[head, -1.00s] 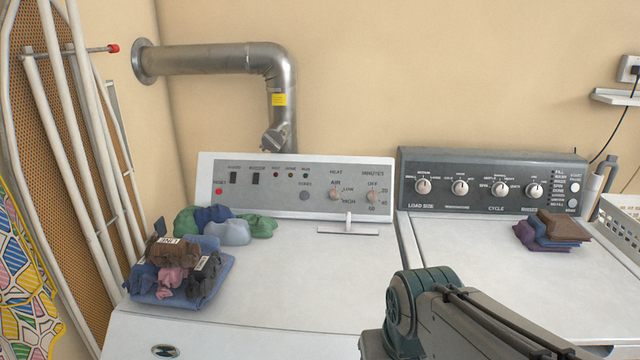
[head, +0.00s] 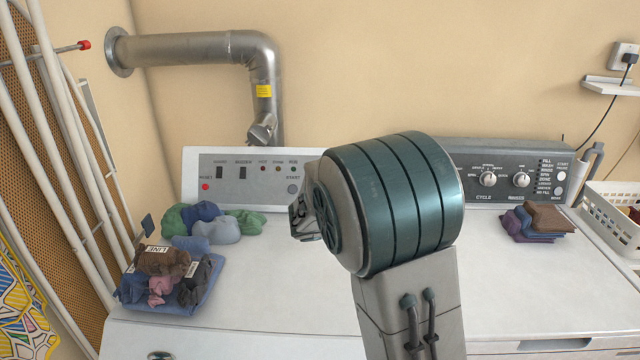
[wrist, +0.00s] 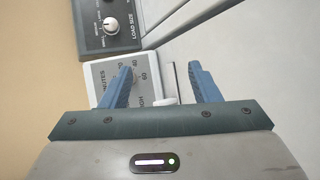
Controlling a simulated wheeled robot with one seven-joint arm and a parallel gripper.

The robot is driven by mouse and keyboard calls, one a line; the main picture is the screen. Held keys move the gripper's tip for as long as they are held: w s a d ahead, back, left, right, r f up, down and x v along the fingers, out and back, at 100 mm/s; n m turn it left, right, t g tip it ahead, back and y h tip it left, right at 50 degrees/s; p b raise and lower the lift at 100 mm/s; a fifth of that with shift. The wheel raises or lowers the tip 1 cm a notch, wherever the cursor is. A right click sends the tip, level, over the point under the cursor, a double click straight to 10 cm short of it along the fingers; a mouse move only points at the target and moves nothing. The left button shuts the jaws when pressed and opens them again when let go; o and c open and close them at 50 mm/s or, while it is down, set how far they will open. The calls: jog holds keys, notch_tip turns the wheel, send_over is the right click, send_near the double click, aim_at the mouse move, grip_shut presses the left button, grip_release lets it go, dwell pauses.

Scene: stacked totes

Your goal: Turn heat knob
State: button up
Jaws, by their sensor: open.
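The dryer's light grey control panel (head: 240,175) is at the back in the head view. My arm covers its right part, so the heat knob is hidden there. In the wrist view a corner of the panel (wrist: 98,78) shows dial numbers and part of the minutes label; no heat knob is visible, and a finger and the gripper body cover part of the panel. My gripper (wrist: 157,82) is open, with blue fingers apart over the panel's edge and nothing held between them. In the head view only a bit of my gripper (head: 306,218) shows beside my arm.
A white lever-like handle (wrist: 165,99) stands by the panel between my fingers. The washer's dark panel (head: 505,178) is to the right. Clothes (head: 170,275) lie on the dryer at left, and a folded stack (head: 540,220) on the washer. The dryer top's middle is clear.

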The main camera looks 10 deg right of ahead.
jog(key=w+a+f+n+t+y+p, duration=0.25)
jog(key=w+a+n+t, duration=0.35)
jog(key=w+a+n, duration=0.5)
jog(key=shift+m, duration=0.9)
jog(key=shift+w+a+r+p+x, duration=0.15)
jog(key=shift+p+x, duration=0.6)
jog(key=shift+x, duration=1.65)
jog(key=shift+w+a+r+p+x, duration=0.1)
jog(key=shift+p+x, duration=0.65)
jog(key=shift+x, duration=1.6)
jog(key=shift+w+a+r+p+x, duration=0.15)
jog(key=shift+p+x, duration=0.6)
jog(key=shift+x, duration=1.65)
jog(key=shift+s+f, duration=0.1)
jog(key=shift+c, duration=0.4)
jog(key=c, duration=0.9)
